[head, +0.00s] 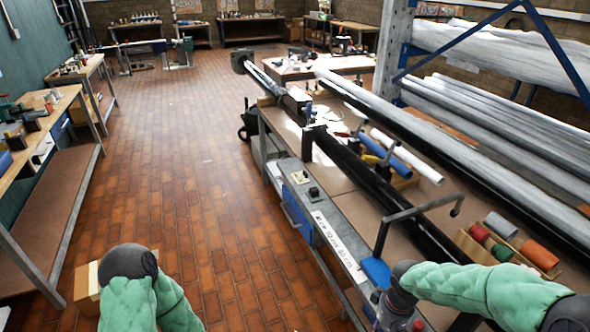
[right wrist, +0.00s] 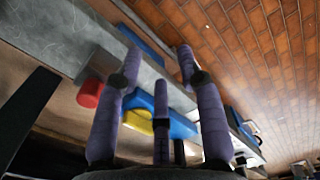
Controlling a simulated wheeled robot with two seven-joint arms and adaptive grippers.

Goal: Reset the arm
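My right arm (head: 490,292) comes in from the right in a green sleeve, bent over the near end of the workbench. Its gripper (right wrist: 160,62) shows in the right wrist view with its fingers spread apart and nothing between them. Beyond the fingers are a blue part (right wrist: 182,126), a yellow part (right wrist: 138,121) and a red knob (right wrist: 89,93), apart from the fingers as far as I can tell. My left arm (head: 140,295) is at the bottom left of the head view, over the floor. Its gripper is out of sight.
The long workbench (head: 330,235) carries a black tube (head: 370,185), a grey bent handle (head: 420,212) and colored rolls (head: 538,255). A rack of wrapped tubes (head: 500,125) stands at right. A cardboard box (head: 87,285) is near my left arm. The tiled floor (head: 190,160) is clear.

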